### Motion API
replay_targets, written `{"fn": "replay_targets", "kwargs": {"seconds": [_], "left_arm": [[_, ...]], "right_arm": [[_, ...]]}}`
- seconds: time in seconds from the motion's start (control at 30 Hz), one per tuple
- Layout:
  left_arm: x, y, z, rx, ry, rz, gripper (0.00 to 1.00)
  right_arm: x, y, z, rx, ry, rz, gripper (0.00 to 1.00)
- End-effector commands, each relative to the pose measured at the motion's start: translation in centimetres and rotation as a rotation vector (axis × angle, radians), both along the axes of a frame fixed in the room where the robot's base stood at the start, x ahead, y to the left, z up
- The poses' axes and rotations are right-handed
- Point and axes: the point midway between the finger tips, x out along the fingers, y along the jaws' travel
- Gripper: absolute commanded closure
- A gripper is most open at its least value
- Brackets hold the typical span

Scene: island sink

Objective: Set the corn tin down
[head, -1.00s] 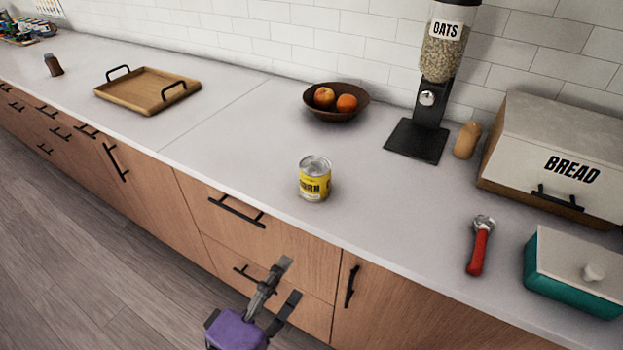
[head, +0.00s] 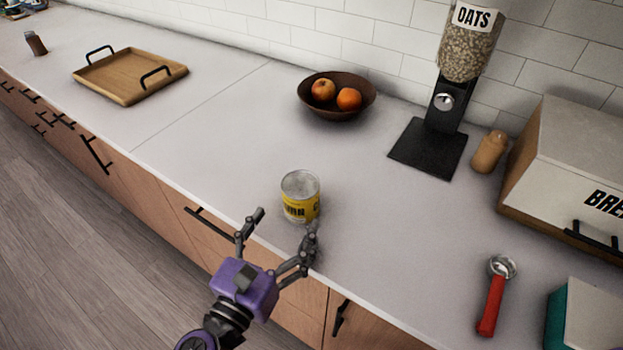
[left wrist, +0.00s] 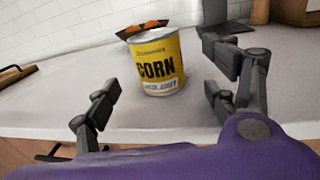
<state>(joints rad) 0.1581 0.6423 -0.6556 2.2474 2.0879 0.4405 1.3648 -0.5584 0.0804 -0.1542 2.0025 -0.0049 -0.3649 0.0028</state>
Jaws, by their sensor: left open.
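The corn tin (head: 299,192) is a yellow can with a silver top, standing upright on the white counter (head: 225,160) near its front edge. My left gripper (head: 283,228) is open, just in front of the tin at the counter's edge. In the left wrist view the tin (left wrist: 157,65) shows its CORN label, ahead of and between the two spread fingers (left wrist: 162,100). The fingers appear apart from the tin. My right gripper is not in view.
A bowl with fruit (head: 337,107) and an oats dispenser (head: 427,147) stand behind the tin. A wooden tray (head: 130,78) lies at the left. A red-handled tool (head: 492,300), a bread box (head: 570,165) and a teal box (head: 556,318) are at the right. Counter around the tin is clear.

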Motion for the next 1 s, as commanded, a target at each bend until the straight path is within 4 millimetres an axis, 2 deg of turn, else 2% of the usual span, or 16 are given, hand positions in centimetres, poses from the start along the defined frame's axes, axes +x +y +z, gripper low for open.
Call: {"fn": "replay_targets", "kwargs": {"seconds": [0.17,0.4,0.6,0.7,0.97,1.0], "left_arm": [[0.8,-0.3,0.1,-0.001,-0.002,0.001,0.22],[3.3,-1.5,0.4,0.0,-0.004,0.0,0.22],[6.1,-2.8,0.6,0.001,-0.005,0.0,0.22],[6.9,-3.2,0.4,0.001,-0.003,0.0,0.22],[7.1,-3.3,0.2,0.0,0.0,0.0,0.22],[7.1,-3.3,0.2,0.0,0.0,0.0,0.24]], "right_arm": [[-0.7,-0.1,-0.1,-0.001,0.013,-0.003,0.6],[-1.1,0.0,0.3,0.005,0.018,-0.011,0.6],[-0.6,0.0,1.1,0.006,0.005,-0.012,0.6],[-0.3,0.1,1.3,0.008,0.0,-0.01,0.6],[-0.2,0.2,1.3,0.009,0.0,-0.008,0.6],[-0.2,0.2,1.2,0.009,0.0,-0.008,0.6]]}}
